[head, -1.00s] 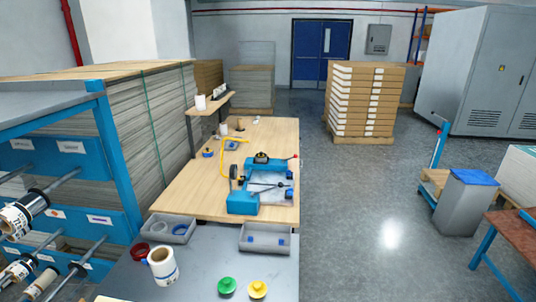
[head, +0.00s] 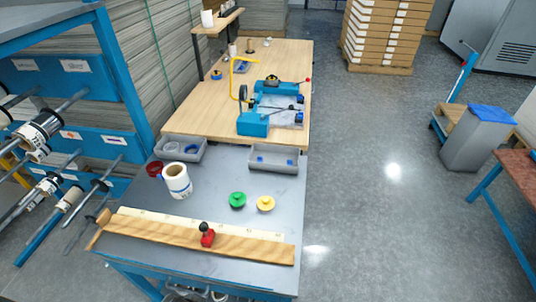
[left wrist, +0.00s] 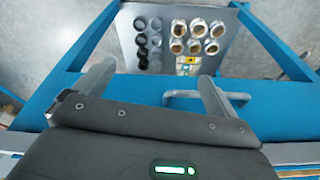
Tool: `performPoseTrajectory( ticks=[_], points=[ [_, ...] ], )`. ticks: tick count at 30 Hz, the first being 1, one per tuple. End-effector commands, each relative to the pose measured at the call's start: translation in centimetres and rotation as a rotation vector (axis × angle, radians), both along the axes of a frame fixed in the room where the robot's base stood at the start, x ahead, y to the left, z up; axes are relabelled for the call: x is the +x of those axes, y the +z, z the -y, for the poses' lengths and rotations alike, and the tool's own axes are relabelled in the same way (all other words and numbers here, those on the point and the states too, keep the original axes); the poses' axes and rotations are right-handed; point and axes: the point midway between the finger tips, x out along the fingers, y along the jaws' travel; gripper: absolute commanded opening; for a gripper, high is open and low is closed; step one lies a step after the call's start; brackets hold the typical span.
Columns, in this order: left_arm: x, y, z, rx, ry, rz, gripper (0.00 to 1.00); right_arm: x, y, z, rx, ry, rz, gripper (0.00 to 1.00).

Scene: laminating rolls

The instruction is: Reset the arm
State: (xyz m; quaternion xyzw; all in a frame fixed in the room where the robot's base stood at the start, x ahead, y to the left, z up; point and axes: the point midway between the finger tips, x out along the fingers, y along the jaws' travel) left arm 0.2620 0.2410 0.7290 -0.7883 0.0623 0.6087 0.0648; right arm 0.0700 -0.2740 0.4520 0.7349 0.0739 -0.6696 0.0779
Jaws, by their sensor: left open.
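My left gripper (left wrist: 155,82) shows in the left wrist view, with its two fingers spread apart and nothing between them. It is above a blue surface with a light handle (left wrist: 190,96). The right gripper is in no view. No gripper shows in the head view.
A grey bench (head: 225,167) holds a white roll (head: 176,181), a green knob (head: 237,200), a yellow knob (head: 265,203), two grey trays and a wooden strip (head: 150,231). A blue machine (head: 265,110) stands behind. A blue rack (head: 90,140) stands left.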

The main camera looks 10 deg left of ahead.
Motion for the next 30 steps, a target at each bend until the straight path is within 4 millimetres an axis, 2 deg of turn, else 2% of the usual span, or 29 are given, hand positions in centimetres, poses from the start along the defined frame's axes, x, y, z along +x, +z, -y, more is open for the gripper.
performPoseTrajectory(
  ticks=[1, 5, 6, 8, 9, 12, 15, 18, 22, 25, 30],
  points=[
    [-0.3, -2.6, 0.0, 0.002, -0.001, -0.016, 0.96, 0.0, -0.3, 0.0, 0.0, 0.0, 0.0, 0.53],
    [-1.8, -9.9, -0.2, 0.005, -0.005, -0.046, 0.96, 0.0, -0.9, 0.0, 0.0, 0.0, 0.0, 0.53],
    [-2.6, -12.4, -0.3, 0.006, -0.007, -0.057, 0.96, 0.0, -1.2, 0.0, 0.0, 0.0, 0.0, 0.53],
    [-4.1, -15.9, -0.5, 0.008, -0.011, -0.072, 0.96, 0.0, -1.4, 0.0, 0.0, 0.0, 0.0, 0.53],
    [-5.4, -18.2, -0.7, 0.009, -0.013, -0.083, 0.96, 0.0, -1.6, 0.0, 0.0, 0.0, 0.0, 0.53],
    [-8.8, -23.0, -1.3, 0.012, -0.019, -0.108, 0.96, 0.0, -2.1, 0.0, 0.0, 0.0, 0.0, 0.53],
    [-12.3, -26.5, -1.9, 0.015, -0.023, -0.128, 0.96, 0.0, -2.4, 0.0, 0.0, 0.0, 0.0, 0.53],
    [-15.3, -28.7, -2.5, 0.018, -0.027, -0.144, 0.96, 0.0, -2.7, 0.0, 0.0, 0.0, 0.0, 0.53],
    [-18.0, -30.1, -3.0, 0.021, -0.032, -0.156, 0.96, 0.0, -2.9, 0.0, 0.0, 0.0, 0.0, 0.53],
    [-19.0, -30.5, -3.2, 0.022, -0.033, -0.16, 0.96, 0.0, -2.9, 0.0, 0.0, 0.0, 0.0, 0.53],
    [-19.3, -30.6, -3.3, 0.021, -0.034, -0.161, 0.96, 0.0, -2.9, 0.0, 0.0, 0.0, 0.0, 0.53]
  ],
)
